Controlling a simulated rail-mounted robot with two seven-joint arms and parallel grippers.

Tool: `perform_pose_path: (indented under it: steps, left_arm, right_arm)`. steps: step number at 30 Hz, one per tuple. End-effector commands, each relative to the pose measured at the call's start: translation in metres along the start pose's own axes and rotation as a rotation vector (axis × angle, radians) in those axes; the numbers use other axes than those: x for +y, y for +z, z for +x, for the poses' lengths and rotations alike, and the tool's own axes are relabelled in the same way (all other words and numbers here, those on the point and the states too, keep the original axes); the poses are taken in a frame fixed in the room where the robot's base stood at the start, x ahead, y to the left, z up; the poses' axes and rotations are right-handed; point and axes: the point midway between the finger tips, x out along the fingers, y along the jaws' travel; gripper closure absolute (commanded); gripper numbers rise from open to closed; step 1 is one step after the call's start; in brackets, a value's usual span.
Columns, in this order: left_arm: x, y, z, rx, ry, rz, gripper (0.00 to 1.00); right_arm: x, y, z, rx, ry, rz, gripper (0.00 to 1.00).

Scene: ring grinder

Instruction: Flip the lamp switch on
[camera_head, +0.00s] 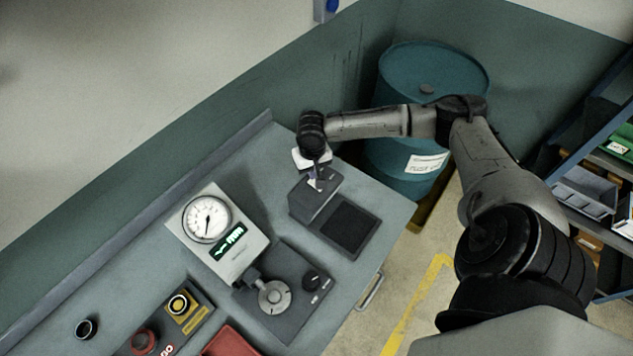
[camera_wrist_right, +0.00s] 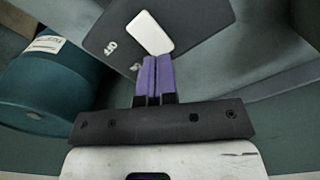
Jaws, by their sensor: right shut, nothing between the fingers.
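The lamp switch is a white rocker (camera_wrist_right: 148,33) on top of a dark box, seen in the right wrist view, with small white lettering beside it. In the head view the dark grey box (camera_head: 312,203) stands at the back right of the bench. My right gripper (camera_head: 314,180) points down over the top of this box. In the wrist view my right gripper's purple fingers (camera_wrist_right: 157,60) are together and empty, with their tips at the near edge of the white rocker. I cannot tell whether they touch it. My left gripper is not in view.
A gauge unit (camera_head: 222,232) with a lit display and a round fixture stands left of the box. A button panel (camera_head: 170,318) and a red tray (camera_head: 230,342) lie at the front. A teal drum (camera_head: 395,75) stands behind the bench, and shelves (camera_head: 600,185) stand at right.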

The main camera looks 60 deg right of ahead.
Motion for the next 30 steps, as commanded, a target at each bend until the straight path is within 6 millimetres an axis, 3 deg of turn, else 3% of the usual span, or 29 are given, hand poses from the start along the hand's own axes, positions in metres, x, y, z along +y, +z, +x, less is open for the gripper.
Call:
perform_pose_path:
  steps: [30]
  left_arm:
    - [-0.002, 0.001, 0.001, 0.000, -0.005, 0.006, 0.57]
  right_arm:
    - [0.000, 0.000, 0.014, -0.001, 0.000, 0.000, 1.00]
